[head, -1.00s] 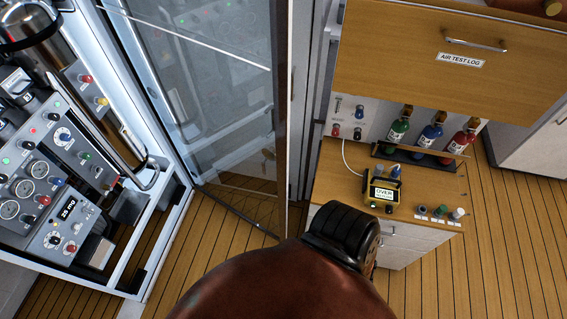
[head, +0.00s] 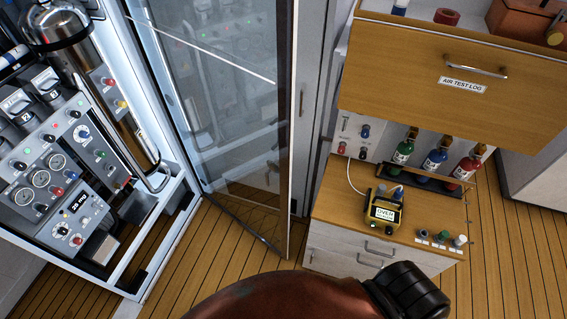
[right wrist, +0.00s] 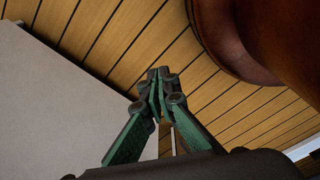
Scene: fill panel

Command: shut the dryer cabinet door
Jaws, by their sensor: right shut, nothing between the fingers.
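The dryer cabinet (head: 150,285) stands at the left in the head view, its inside with gauges, knobs and a metal cylinder in plain sight. Its glass door (head: 225,110) stands open, swung out to the right of the cabinet, with its free edge near the picture's middle. In the right wrist view my right gripper (right wrist: 156,75) has its green fingers together and empty, over plank floor and beside a pale flat surface. It is apart from the door in what I see. My left gripper does not show in either view.
A wooden-topped drawer unit (head: 330,190) stands right of the door, with a yellow meter (head: 384,208) and several small bottles on it. An open drawer labelled AIR TEST LOG (head: 450,80) juts out above. Plank floor (head: 225,250) is clear before the door.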

